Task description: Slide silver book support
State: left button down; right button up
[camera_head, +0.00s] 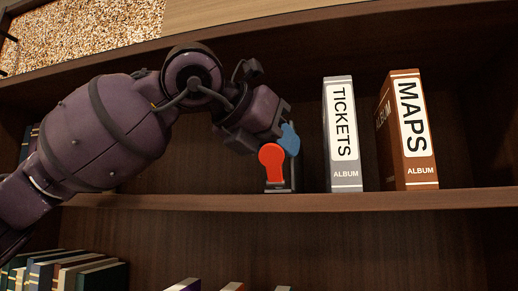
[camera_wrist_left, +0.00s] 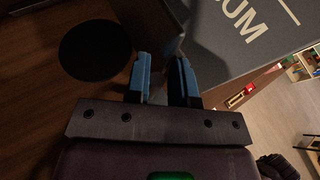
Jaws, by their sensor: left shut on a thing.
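The silver book support (camera_head: 290,176) stands on the middle shelf, left of the albums. A red keyhole-shaped piece (camera_head: 272,163) shows in front of it; I cannot tell whether it is part of the support. My left gripper (camera_head: 289,140) reaches in from the upper left, with its blue fingertips at the support's upper part, shut on it. In the left wrist view the gripper (camera_wrist_left: 165,80) has a narrow grey piece between its blue fingers. The grey TICKETS album (camera_head: 342,135) stands upright to the right, with a gap between. My right gripper is not seen.
Several books (camera_head: 60,275) stand on the shelf below. A dark disc (camera_wrist_left: 95,50) shows in the left wrist view.

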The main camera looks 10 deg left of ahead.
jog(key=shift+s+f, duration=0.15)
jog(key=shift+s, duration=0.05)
pick_arm(q)
jog(key=c, duration=1.2)
grip_release()
jog(key=shift+w, duration=0.1)
jog(key=shift+o, duration=0.3)
jog(key=v, duration=1.1)
jog(key=shift+s+a+b, duration=0.2)
jog(key=shift+s+b, duration=0.15)
jog(key=shift+b, duration=0.1)
jog(key=shift+w+f, duration=0.15)
jog(key=shift+f, duration=0.05)
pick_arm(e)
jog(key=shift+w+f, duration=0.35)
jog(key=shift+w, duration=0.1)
